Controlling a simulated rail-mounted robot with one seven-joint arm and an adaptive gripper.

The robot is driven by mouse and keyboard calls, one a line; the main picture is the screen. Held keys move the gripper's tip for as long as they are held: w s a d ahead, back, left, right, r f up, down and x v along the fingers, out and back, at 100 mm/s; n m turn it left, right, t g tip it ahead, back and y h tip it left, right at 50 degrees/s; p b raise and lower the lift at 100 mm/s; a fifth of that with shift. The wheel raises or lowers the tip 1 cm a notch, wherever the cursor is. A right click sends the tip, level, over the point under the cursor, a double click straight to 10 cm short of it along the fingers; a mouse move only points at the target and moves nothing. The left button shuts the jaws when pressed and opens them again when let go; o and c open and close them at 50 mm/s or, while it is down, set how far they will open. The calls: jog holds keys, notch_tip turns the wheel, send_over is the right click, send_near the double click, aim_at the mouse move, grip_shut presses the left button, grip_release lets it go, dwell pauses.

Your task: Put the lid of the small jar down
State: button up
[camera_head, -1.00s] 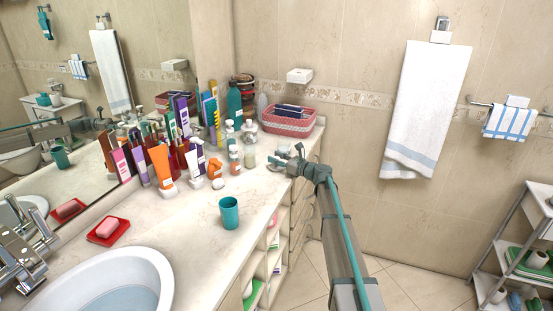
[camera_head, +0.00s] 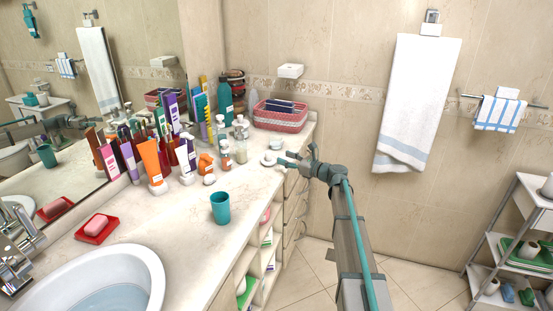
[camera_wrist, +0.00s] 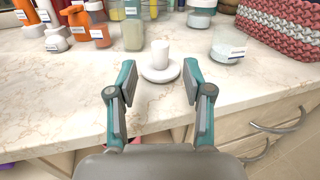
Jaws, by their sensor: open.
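A small white round piece (camera_wrist: 161,72), a flat disc with an upright white cylinder on it, rests on the marble counter. It looks like the lid, and also shows in the head view (camera_head: 268,159). A small glass jar (camera_wrist: 228,45) with a label stands just right of and behind it, and shows in the head view (camera_head: 276,143). My gripper (camera_wrist: 158,76) is open and empty. Its fingers reach over the counter's front edge, one to each side of the white piece, short of it and not touching. In the head view my gripper (camera_head: 297,156) is right of the piece.
Bottles and tubes, including an orange pump bottle (camera_head: 206,167), crowd the counter behind and left. A pink woven basket (camera_head: 281,117) stands behind the jar. A teal cup (camera_head: 220,208) stands nearer. The counter in front of the white piece is clear.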

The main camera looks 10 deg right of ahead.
jog(key=shift+v, duration=1.45)
jog(key=shift+r, duration=0.1)
